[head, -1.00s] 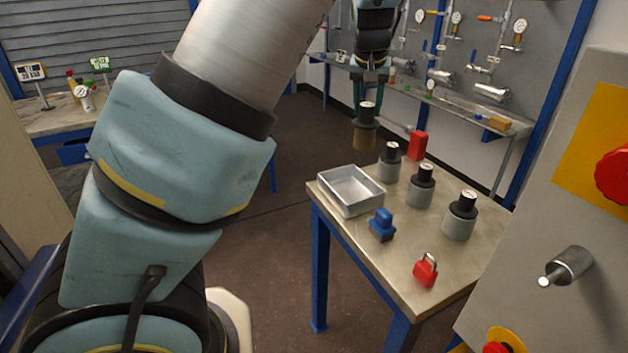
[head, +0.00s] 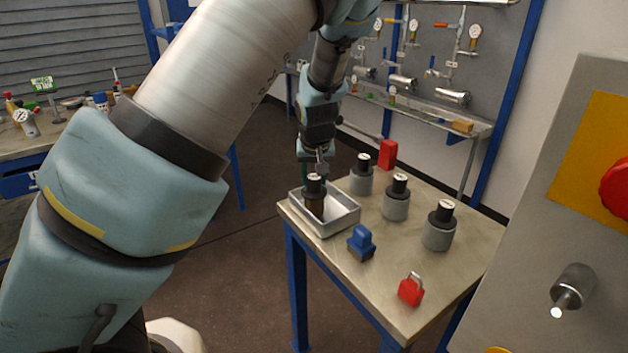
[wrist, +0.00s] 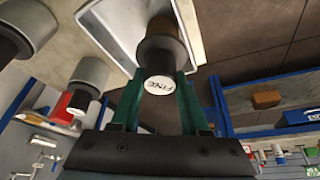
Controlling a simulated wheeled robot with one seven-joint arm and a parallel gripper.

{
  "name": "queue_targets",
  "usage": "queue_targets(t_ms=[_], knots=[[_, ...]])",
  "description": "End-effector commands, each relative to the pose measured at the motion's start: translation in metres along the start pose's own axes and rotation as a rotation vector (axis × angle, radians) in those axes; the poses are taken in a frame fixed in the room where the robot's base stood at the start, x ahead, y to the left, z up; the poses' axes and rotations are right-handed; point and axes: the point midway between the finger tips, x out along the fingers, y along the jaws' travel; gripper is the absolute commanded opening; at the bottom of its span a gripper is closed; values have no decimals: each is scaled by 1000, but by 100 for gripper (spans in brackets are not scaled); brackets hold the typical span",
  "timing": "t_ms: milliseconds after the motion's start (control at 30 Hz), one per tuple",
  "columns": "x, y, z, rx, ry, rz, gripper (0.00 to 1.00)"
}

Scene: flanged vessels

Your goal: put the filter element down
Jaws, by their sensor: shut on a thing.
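The filter element (head: 314,203) has a brown body, a black cap and a white label on top. In the wrist view the label of the filter element (wrist: 160,86) appears to read "FINE". My gripper (head: 315,172) is shut on its black cap from above; the green fingers of my gripper (wrist: 158,95) sit either side of the cap. The element is upright, inside the outline of the open metal tray (head: 343,221), towards its left end. The tray (wrist: 105,22) also shows behind it in the wrist view. I cannot tell whether its base touches the tray floor.
Three grey vessels with black caps (head: 361,181) (head: 396,206) (head: 440,235) stand right of the tray on the table (head: 385,285). A blue object (head: 361,243), a red padlock (head: 411,290) and a red block (head: 387,154) are also there. A grey cabinet (head: 545,210) stands at right.

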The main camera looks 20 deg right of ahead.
Motion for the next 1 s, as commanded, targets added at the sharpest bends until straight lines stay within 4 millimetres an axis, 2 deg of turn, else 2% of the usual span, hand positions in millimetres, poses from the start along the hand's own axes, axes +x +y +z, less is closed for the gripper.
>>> queue_targets(t_ms=[433, 467, 500, 733, 1000], knots=[[9, 0, 3, 1, 1, 0, 0], [9, 0, 4, 1, 1, 0, 47], [8, 0, 3, 1, 1, 0, 51], [8, 0, 3, 1, 1, 0, 75], [6, 0, 2, 1, 1, 0, 75]])
